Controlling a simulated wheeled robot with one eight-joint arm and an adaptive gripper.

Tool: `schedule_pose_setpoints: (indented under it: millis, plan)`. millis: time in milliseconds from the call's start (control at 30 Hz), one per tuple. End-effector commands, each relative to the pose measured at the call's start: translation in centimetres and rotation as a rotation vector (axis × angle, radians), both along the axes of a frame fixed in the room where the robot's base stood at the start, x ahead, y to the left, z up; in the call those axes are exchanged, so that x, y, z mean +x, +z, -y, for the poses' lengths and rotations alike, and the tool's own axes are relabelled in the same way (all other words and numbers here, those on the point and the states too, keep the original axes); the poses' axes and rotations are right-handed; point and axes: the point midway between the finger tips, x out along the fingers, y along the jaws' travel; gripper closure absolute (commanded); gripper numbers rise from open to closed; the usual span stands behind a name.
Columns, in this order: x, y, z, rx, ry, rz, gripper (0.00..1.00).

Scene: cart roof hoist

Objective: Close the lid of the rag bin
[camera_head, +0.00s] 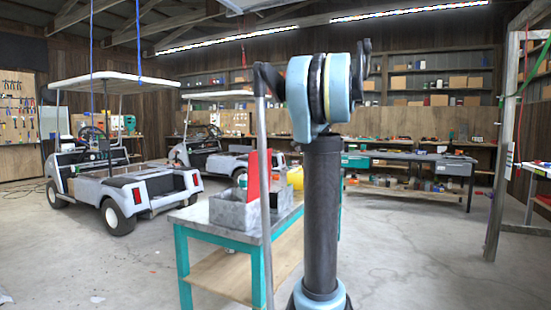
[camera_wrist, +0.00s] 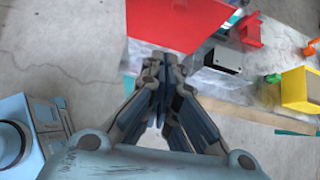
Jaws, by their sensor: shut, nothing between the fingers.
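The rag bin (camera_head: 234,211) looks like a grey, mottled metal box on the teal-legged workbench in the head view. A red panel, which looks like its lid (camera_head: 253,178), stands steeply upright there, so the lid looks open. In the wrist view a broad red panel (camera_wrist: 180,22), probably the same lid, lies at the top, just beyond my fingertips. My gripper (camera_wrist: 161,82) is shut and empty, its fingers together. I cannot tell whether the fingertips touch the panel. The gripper cannot be made out in the head view, where my arm blocks part of the bench.
The workbench (camera_head: 222,235) has a lower shelf. In the wrist view a yellow bin (camera_wrist: 301,91), a black-and-white box (camera_wrist: 223,59) and a red item (camera_wrist: 249,29) lie right of the panel. Golf carts (camera_head: 120,185) stand at left. Concrete floor (camera_head: 410,260) is open at right.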

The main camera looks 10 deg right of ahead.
Motion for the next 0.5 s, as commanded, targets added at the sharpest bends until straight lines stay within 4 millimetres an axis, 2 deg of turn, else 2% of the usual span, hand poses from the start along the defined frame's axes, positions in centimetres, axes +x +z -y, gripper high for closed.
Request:
schedule_pose_setpoints:
  millis: [100,200,500]
  plan:
    - [0.9,0.8,0.8,0.037,-0.038,-0.017,1.00]
    - [1.3,0.7,0.7,0.048,-0.048,-0.022,1.00]
    - [3.2,-2.2,-2.0,0.046,-0.044,-0.021,1.00]
